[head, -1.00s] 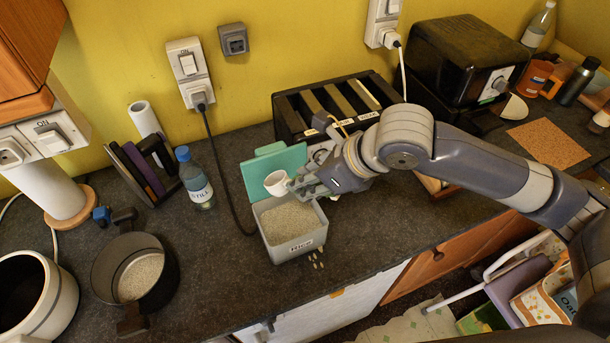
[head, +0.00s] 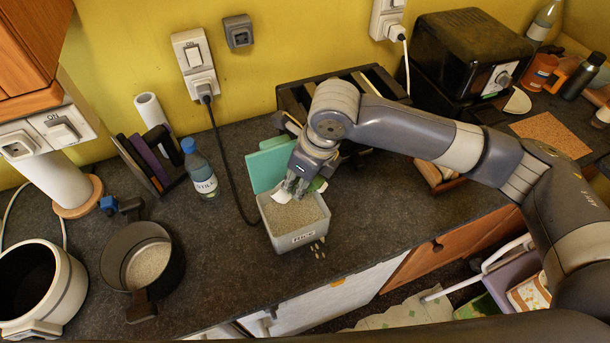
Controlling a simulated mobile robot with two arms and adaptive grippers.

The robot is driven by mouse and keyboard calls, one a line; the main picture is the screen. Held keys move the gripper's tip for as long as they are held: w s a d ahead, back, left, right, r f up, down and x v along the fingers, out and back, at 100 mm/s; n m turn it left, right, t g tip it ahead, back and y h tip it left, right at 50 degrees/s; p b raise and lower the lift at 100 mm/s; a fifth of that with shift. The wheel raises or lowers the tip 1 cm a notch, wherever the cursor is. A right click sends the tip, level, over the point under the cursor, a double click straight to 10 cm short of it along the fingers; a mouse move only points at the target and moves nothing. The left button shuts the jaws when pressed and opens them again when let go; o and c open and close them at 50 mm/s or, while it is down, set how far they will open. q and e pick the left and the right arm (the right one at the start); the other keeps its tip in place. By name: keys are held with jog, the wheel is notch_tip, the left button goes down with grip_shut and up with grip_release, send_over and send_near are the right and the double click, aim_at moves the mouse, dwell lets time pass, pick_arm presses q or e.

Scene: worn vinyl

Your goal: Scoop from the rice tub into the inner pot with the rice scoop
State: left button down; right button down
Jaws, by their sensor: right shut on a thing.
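The grey rice tub (head: 293,237), labelled and full of pale rice, stands on the counter with its green lid (head: 268,165) upright behind it. My right gripper (head: 297,188) points down over the back of the tub. It is shut on the white rice scoop (head: 284,195), whose lower part shows at the rice surface; I cannot tell how deep it sits. The dark inner pot (head: 178,264) stands to the left with rice in its bottom. My left gripper is not in view.
A water bottle (head: 199,170) and a rack (head: 150,160) stand behind, between pot and tub. A black cable (head: 228,165) runs down beside the tub. A white cooker body (head: 62,290) is at far left. Spilled grains (head: 318,249) lie right of the tub.

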jog(key=f, duration=0.1)
jog(key=f+b, duration=0.1)
jog(key=f, duration=0.1)
jog(key=shift+s+d+f+b, duration=0.1)
jog(key=shift+d+f+b, duration=0.15)
jog(key=shift+b, duration=0.05)
notch_tip(320, 180, down, 6)
jog(key=b, duration=0.3)
jog(key=shift+f, duration=0.25)
jog(key=shift+f, duration=0.1)
dwell(0.8)
